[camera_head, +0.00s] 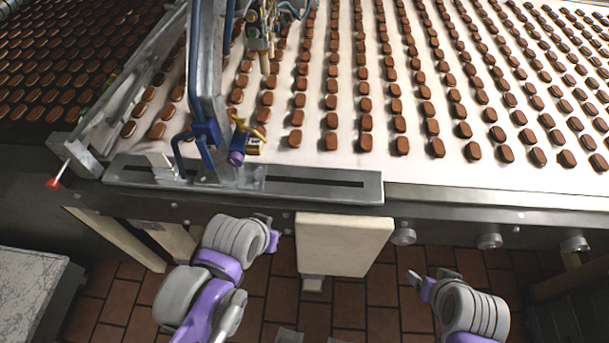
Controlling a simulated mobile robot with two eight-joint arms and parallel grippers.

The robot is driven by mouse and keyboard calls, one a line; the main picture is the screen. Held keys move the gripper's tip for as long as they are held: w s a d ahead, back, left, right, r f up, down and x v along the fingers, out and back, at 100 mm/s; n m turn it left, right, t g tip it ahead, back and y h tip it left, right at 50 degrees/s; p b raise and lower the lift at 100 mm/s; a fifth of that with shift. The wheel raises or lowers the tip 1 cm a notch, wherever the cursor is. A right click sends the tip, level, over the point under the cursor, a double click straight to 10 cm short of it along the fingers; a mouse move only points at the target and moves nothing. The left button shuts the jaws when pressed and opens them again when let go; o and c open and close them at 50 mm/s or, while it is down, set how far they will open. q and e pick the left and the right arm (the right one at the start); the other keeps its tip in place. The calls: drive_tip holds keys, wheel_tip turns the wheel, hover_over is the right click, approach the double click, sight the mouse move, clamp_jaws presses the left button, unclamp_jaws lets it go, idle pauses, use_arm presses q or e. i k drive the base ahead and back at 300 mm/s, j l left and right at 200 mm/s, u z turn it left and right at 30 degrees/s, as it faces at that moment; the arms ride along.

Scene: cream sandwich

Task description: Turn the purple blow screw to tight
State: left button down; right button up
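The purple blow screw (237,156) is a short purple cylinder. It sits at the foot of the blue and grey metal frame, at the near edge of the conveyor. A yellow forked piece (247,128) is just above it, and how they join is too small to tell. My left gripper (272,228) is below and to the right of the screw, in front of the machine's front edge, apart from it and empty. Its fingers look parted. My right gripper (431,277) is far to the right and lower, over the floor, open and empty.
A slotted metal plate (330,193) runs along the machine's near edge. Rows of brown biscuits lie on the white conveyor (345,150). A blue upright bar (228,60) stands above the screw. A cream box (345,245) and round knobs (489,241) are on the front side.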

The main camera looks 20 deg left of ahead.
sight(235, 159)
drive_tip(key=u, duration=1.25)
